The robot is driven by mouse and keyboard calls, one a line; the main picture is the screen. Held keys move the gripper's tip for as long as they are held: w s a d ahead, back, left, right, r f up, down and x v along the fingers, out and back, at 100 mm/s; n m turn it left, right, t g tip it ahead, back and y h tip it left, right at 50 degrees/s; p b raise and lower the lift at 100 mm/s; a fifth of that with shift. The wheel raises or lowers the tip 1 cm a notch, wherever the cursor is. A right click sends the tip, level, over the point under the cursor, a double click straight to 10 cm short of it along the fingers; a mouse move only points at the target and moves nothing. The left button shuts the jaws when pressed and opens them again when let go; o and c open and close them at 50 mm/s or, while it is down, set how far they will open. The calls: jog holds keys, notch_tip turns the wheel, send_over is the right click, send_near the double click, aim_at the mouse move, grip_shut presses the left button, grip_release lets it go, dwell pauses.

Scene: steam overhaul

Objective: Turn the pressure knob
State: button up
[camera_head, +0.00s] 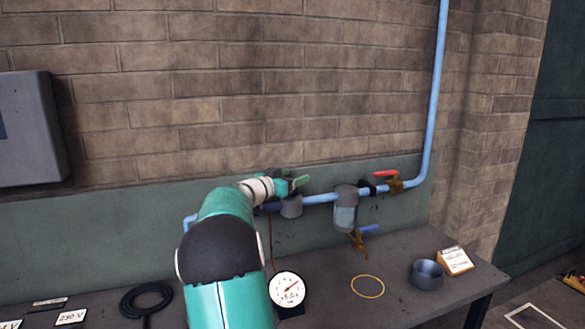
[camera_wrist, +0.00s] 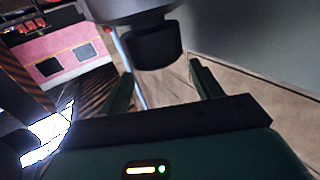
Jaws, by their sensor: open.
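A light blue pipe (camera_head: 325,198) runs along the wall above the bench. A grey rounded fitting (camera_head: 291,207) sits on it beside my gripper (camera_head: 290,184), whose green fingers reach over the pipe. In the wrist view, a dark cylindrical knob (camera_wrist: 154,50) hangs from a grey body (camera_wrist: 130,9). It looks like the pressure knob. My gripper (camera_wrist: 163,82) is open there, with one finger on either side and the knob lying between or just past the tips. I cannot tell whether they touch it. My arm and hand hide part of this area in the head view.
A grey filter bowl (camera_head: 344,212), a red-handled valve (camera_head: 386,173) and a blue-handled drain tap (camera_head: 369,229) are right of my gripper. A round gauge (camera_head: 289,290), black cable coil (camera_head: 147,298), yellow ring (camera_head: 368,286) and dark cup (camera_head: 427,274) lie on the bench.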

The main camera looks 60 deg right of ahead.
jog(key=s+a+r, duration=0.6)
jog(key=a+r, duration=0.3)
jog(key=a, duration=0.3)
jog(key=shift+w, duration=0.1)
